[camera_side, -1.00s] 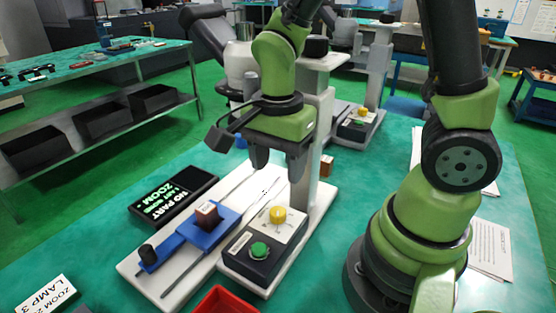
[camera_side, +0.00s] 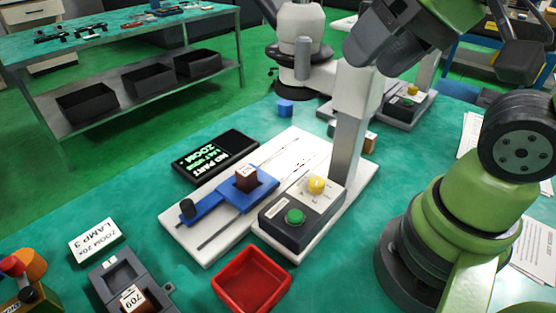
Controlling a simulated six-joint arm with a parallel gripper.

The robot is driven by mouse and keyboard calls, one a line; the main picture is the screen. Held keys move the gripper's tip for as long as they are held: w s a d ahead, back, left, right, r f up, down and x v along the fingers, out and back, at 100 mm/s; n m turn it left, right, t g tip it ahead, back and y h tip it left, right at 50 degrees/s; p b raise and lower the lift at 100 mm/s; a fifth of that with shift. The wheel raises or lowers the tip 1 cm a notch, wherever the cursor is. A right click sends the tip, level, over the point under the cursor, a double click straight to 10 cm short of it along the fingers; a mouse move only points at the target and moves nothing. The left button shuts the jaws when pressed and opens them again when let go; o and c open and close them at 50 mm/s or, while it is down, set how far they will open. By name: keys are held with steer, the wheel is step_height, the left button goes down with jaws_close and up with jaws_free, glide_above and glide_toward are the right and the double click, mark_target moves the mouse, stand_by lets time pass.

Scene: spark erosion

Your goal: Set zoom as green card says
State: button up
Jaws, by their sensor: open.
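A white card (camera_side: 95,240) reading "ZOOM 20x LAMP 3" stands at the lower left; no plainly green card shows. A dark control box (camera_side: 300,217) on the white base has a yellow knob (camera_side: 317,184) with marks around it and a green button (camera_side: 295,216). The knob's setting is too small to read. A black display (camera_side: 215,155) shows green and white text including "NO PART" and "ZOOM". A brown block (camera_side: 246,178) sits on the blue slide (camera_side: 215,203). My gripper (camera_side: 380,52) is open and empty, high at the upper right, clear of the knob.
The pale column (camera_side: 350,130) rises behind the control box. A red tray (camera_side: 252,281) lies in front. A grey holder (camera_side: 110,280) with a brown block labelled 709 stands at the lower left.

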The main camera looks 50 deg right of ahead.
steer(key=shift+s+d+r+t, duration=0.3)
steer(key=shift+s+r, duration=0.1)
steer(key=shift+s, duration=0.25)
